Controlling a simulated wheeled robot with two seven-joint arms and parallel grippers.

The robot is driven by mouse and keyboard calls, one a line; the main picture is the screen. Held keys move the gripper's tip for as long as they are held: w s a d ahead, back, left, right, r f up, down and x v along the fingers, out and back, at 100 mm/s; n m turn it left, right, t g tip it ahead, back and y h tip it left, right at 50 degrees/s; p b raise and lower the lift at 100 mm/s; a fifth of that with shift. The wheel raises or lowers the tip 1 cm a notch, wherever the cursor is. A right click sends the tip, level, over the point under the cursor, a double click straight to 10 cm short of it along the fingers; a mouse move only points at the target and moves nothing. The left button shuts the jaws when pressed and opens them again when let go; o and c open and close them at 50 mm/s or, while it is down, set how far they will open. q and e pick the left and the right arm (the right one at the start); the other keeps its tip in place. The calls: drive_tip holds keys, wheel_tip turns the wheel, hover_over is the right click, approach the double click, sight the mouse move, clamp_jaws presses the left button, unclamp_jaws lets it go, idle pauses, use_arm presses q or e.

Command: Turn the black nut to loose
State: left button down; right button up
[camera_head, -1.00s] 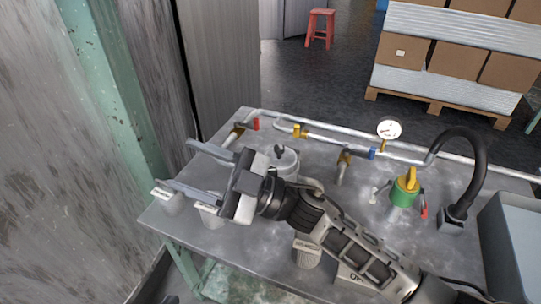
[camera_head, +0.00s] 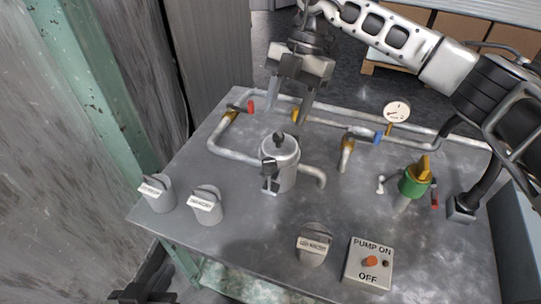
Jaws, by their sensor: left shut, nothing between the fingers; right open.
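A metal canister (camera_head: 285,178) stands near the middle of the bench. A black knob (camera_head: 278,139) sits on its lid and a black fitting (camera_head: 268,166) is on its front side; I cannot tell which of them is the black nut. My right gripper (camera_head: 288,103) comes in from the upper right with its fingers pointing down. It is open and empty, above and behind the canister, apart from the knob in the picture. My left gripper (camera_head: 143,296) shows only as a dark shape at the bottom left edge, shut and empty, far from the canister.
Metal pipes (camera_head: 235,153) with coloured valves, a gauge (camera_head: 396,111) and a green-yellow valve (camera_head: 415,180) lie around. Labelled grey knobs (camera_head: 206,206) and a pump switch box (camera_head: 368,265) stand on the front. The bench (camera_head: 255,250) is clear in between.

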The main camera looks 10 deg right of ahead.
sight(270, 162)
drive_tip(key=x, duration=1.1)
drive_tip(key=shift+s+a+f, duration=0.1)
drive_tip(key=shift+a+f, duration=0.1)
drive_tip(key=shift+f, duration=0.15)
drive_tip(key=shift+c, duration=0.3)
drive_tip(key=c, duration=0.9)
